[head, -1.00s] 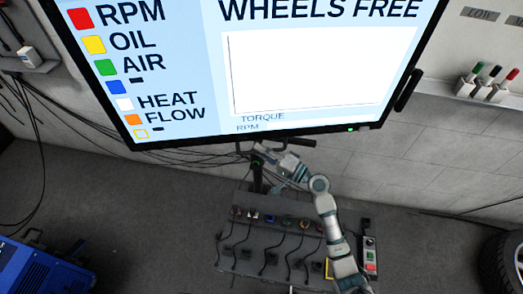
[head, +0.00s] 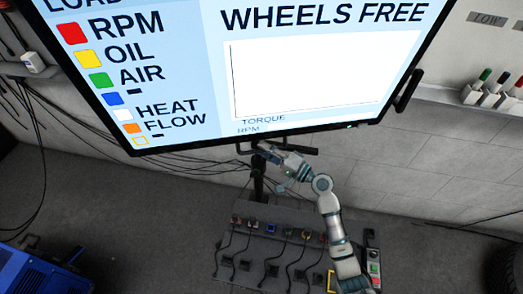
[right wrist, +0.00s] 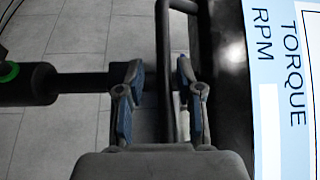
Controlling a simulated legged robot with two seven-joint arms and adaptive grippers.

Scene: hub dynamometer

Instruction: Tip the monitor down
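The large monitor (head: 300,80) fills the upper part of the head view, its lit screen facing me. A dark handle bar (head: 303,151) runs below its bottom edge; in the right wrist view the bar (right wrist: 164,30) runs top to bottom beside the screen edge. My right gripper (head: 264,151) is at this bar. In the right wrist view the right gripper (right wrist: 159,75) is open, with the bar between its blue-padded fingers and gaps showing at the pads. My left gripper is not in view.
A dark stand post (head: 259,185) is below the monitor. A grey console (head: 290,215) with several knobs and cables stands under my right arm. A blue machine (head: 45,270) is at lower left, a tyre (head: 508,265) at lower right. A wall shelf holds several bottles (head: 490,92).

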